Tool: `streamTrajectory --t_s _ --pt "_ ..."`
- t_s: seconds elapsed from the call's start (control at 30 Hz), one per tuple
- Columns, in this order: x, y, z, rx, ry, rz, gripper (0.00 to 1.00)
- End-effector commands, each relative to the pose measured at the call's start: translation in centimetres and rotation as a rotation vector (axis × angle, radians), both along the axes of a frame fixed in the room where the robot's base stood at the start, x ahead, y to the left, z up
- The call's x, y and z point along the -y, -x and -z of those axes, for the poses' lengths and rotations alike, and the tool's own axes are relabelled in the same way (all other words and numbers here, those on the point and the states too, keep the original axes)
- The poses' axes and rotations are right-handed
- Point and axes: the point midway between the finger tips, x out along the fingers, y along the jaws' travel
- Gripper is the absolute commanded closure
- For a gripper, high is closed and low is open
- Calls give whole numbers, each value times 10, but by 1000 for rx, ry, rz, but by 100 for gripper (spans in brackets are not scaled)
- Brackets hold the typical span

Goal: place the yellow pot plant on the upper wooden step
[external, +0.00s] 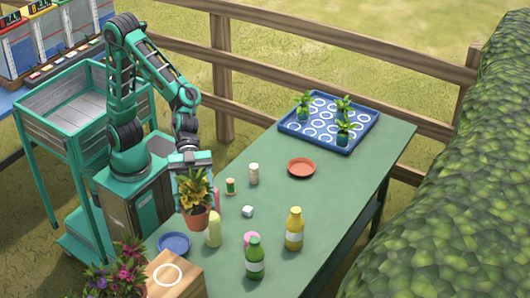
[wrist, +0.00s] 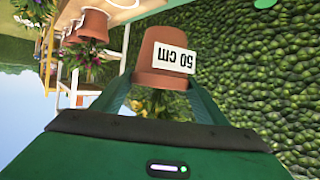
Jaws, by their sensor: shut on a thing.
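The yellow pot plant (external: 194,192) has yellow-green leaves and a terracotta pot. My gripper (external: 195,181) is shut on it and holds it upright near the table's left edge. A wooden step (external: 187,284) with a white ring on top stands at the bottom of the external view, below the held pot in the picture. Its top looks empty. Whether this is the upper step, I cannot tell.
A purple-flowered plant (external: 118,275) is left of the step. A blue plate (external: 174,243), light-green bottle (external: 213,231), green bottle (external: 255,260) and yellow bottle (external: 294,231) stand on the green table (external: 335,205). A blue tray (external: 300,137) with small plants is at the back.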

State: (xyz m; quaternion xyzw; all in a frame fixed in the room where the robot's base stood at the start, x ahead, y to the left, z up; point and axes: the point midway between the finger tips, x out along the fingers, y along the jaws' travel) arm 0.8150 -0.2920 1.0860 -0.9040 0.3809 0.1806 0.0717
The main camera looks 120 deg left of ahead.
Motion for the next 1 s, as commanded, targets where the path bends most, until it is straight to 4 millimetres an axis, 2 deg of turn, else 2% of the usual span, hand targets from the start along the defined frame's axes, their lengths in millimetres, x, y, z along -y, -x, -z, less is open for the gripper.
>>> streamTrajectory --t_s 0.03,0.1,0.27,0.73,0.83,1.0 --pt "11 5 -5 4 -1 24 87" --pt "20 10 -8 5 -3 46 87" --pt "35 15 -7 4 -6 70 87" --pt "120 13 44 2 -6 73 87" --pt "134 12 53 3 -6 71 87" --pt "144 10 59 5 -6 68 87"
